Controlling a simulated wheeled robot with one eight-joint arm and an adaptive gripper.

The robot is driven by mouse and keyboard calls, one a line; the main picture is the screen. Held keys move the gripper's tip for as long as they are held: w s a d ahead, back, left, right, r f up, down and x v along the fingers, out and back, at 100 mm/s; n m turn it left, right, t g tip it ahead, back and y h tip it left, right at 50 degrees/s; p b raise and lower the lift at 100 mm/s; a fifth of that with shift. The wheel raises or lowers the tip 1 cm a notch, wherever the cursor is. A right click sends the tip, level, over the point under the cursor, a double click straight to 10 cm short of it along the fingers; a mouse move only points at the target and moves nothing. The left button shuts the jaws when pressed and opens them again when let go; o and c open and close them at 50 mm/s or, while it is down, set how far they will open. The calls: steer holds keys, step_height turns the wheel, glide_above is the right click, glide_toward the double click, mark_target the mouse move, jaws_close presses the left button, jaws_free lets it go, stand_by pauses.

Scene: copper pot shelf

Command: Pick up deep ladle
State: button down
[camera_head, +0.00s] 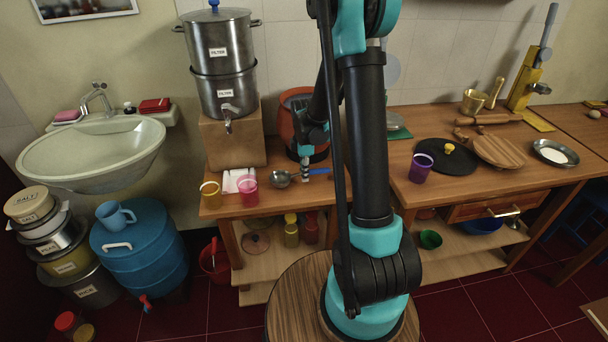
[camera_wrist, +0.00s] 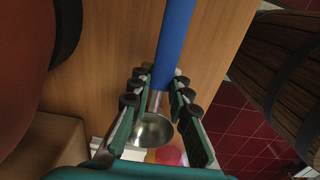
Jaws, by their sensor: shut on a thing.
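The deep ladle has a round metal bowl (camera_head: 280,178) and a blue handle (camera_head: 320,171). In the head view it is at the tabletop beside the orange-red pot, its bowl to the left. In the wrist view its blue handle (camera_wrist: 174,45) runs up and away, and the metal bowl (camera_wrist: 153,130) sits between my finger bases. My gripper (camera_wrist: 161,84) is shut on the ladle's metal neck, between bowl and handle. In the head view my gripper (camera_head: 306,174) points down at the ladle. Whether the ladle touches the table cannot be told.
An orange-red pot (camera_head: 287,108) stands close behind my gripper. A round wooden stool (camera_head: 290,295) is in front, below the table.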

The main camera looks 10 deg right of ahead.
step_height(320, 180, up, 20)
stand_by(0.5)
steer(key=shift+f, duration=0.15)
steer(key=shift+s, duration=0.15)
